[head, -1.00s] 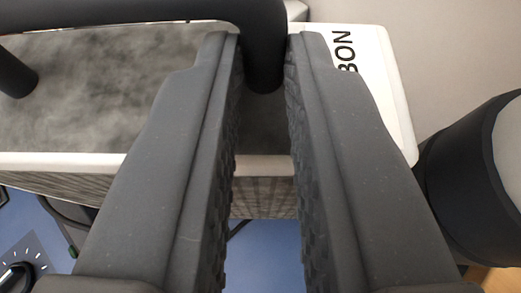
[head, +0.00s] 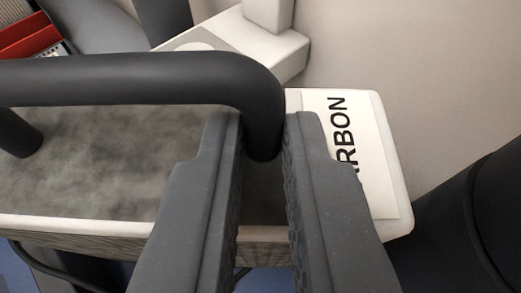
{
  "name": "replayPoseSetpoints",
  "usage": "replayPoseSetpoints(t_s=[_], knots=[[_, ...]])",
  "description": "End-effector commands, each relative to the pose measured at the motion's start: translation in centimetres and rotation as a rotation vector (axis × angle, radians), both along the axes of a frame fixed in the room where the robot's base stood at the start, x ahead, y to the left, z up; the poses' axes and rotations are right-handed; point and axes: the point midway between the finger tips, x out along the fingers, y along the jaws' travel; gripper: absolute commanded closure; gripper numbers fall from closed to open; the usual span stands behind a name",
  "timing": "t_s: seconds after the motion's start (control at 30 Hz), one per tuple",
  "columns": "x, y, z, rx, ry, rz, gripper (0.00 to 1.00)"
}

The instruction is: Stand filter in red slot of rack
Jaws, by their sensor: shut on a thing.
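The filter (head: 100,185) is a box with a mottled grey face, a white rim and a pleated side. A white label (head: 372,185) reading "RBON" is on its right end, partly hidden by a finger. A thick black bar handle (head: 120,80) arches over the face. My gripper (head: 263,125) is shut on the right leg of this handle, one finger on each side. A red part (head: 28,35) with a perforated strip shows at the top left; I cannot tell whether it is the rack's red slot.
A white block-like fixture (head: 275,30) stands behind the filter at the top. A large dark cylinder (head: 480,215) is close on the right. A plain pale surface (head: 400,50) lies at the upper right. Blue surface (head: 15,275) shows at the lower left.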

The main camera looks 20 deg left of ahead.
Motion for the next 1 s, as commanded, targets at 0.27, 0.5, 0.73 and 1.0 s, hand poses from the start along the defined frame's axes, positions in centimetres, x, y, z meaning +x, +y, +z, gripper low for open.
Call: replayPoseSetpoints(t_s=[0.27,0.5,0.73,1.0], knots=[[-0.8,-0.4,-2.8,-0.018,0.046,-0.005,0.7],[-0.9,-0.6,-2.4,-0.019,0.053,-0.006,0.69],[-2.5,-1.3,-1.0,-0.019,0.051,-0.008,0.66],[-5.3,-2.4,1.3,-0.013,0.031,-0.005,0.66]])
